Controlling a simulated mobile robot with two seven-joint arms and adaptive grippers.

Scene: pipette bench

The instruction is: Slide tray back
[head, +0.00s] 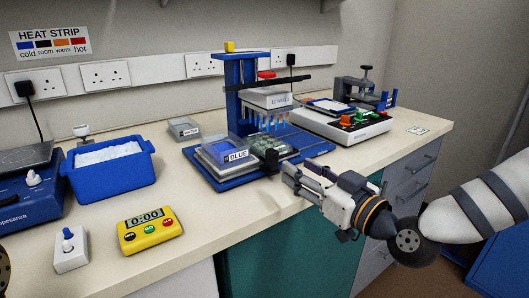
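A grey sliding tray (217,171) sits on the blue base of a pipetting stand (241,92). The tray carries a box labelled BLUE (237,156) and a plate with greenish wells (268,143). Blue-tipped pipettes hang from the stand's raised head above the tray's back part. A black block (271,159) stands at the tray's front right. My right gripper (291,178) is just right of that block, over the bench's front edge. A small gap seems to lie between them, but contact is hard to judge. Its finger opening is unclear.
A blue tub (110,178) of white contents and a yellow timer (150,231) stand left. A white device with coloured knobs (345,127) stands behind right. A lidded grey box (184,128) is near the wall. Bench surface in front of the stand is clear.

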